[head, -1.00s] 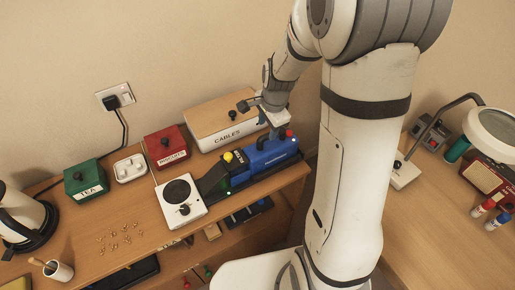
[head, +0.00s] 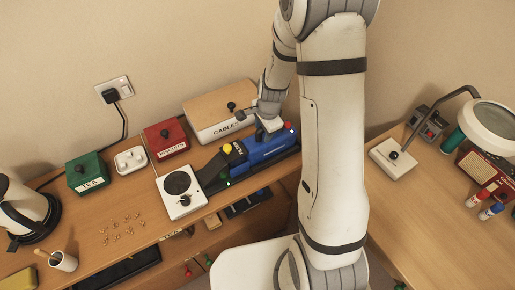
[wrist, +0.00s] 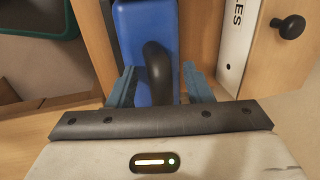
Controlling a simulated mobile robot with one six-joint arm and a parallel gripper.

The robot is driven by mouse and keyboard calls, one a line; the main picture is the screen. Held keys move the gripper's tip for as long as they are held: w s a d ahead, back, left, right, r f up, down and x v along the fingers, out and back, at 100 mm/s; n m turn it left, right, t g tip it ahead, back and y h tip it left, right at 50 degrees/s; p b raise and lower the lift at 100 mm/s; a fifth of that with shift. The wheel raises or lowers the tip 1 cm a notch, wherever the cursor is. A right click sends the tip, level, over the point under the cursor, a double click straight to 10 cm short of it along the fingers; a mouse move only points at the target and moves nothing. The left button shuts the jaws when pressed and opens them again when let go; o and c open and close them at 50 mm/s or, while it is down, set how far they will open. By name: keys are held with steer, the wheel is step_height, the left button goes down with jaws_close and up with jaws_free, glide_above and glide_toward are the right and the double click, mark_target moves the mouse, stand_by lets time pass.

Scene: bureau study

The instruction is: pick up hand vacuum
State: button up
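The hand vacuum (head: 265,151) is blue with a dark front part and lies on the wooden bureau top, in front of the cables box. Its blue body (wrist: 146,22) and black handle (wrist: 158,72) fill the middle of the wrist view. My gripper (head: 268,133) is low over the vacuum in the head view. In the wrist view its two blue-grey fingers (wrist: 159,86) are spread, one on each side of the handle, with gaps between. My gripper covers part of the vacuum in the head view.
Red (head: 167,140) and green (head: 87,173) boxes stand further left. A magnifier lamp (head: 495,124) stands on the right desk.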

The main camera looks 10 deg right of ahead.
jaws_close()
stand_by(1.3)
